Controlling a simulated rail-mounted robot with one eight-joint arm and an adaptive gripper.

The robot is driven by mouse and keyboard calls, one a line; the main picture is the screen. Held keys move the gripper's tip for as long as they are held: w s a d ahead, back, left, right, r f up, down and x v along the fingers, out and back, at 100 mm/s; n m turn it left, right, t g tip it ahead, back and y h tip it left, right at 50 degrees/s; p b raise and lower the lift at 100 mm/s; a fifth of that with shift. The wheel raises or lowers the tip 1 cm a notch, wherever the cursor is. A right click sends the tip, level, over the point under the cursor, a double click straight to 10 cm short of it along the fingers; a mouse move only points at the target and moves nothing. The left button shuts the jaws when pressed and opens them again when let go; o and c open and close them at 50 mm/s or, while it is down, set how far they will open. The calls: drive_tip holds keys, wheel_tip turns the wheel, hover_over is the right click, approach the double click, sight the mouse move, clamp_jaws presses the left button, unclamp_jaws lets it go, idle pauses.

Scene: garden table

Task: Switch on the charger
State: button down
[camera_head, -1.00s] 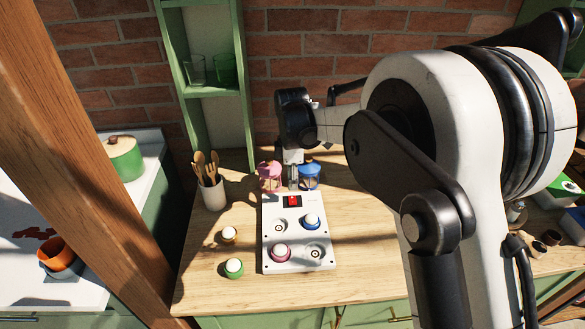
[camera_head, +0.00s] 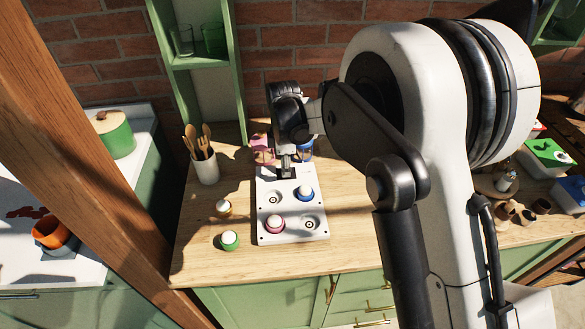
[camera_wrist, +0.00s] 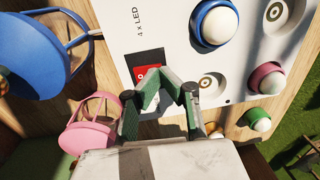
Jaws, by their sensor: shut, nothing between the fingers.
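The charger (camera_head: 292,208) is a white panel lying on the wooden table, marked "4 x LED" in the wrist view (camera_wrist: 170,30). Its red rocker switch (camera_wrist: 146,76) sits in a dark recess at the panel's far end. A blue-rimmed lamp (camera_head: 305,193) and a pink-rimmed lamp (camera_head: 275,223) sit in two of its sockets; the other two are empty. My gripper (camera_head: 286,173) points down over the switch and hides it in the head view. In the wrist view its green-grey fingers (camera_wrist: 161,84) partly cover the switch. They are shut and empty; contact cannot be told.
A pink lantern frame (camera_head: 262,149) and a blue one (camera_head: 306,151) stand close behind the charger. A yellow lamp (camera_head: 223,207) and a green lamp (camera_head: 229,240) lie left of it. A utensil pot (camera_head: 206,170) stands farther left. The table right of the charger is clear.

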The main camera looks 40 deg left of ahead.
drive_tip(key=shift+w+d+f, duration=0.1)
drive_tip(key=shift+d, duration=0.1)
drive_tip(key=shift+a, duration=0.2)
drive_tip(key=shift+w+a+r, duration=0.25)
drive_tip(key=shift+w+a, duration=0.15)
drive_tip(key=shift+w, duration=0.1)
wheel_tip(320, 180, up, 14)
drive_tip(key=s+d, duration=0.1)
drive_tip(key=shift+s, duration=0.15)
idle(0.5)
drive_tip(key=shift+d, duration=0.1)
idle(0.3)
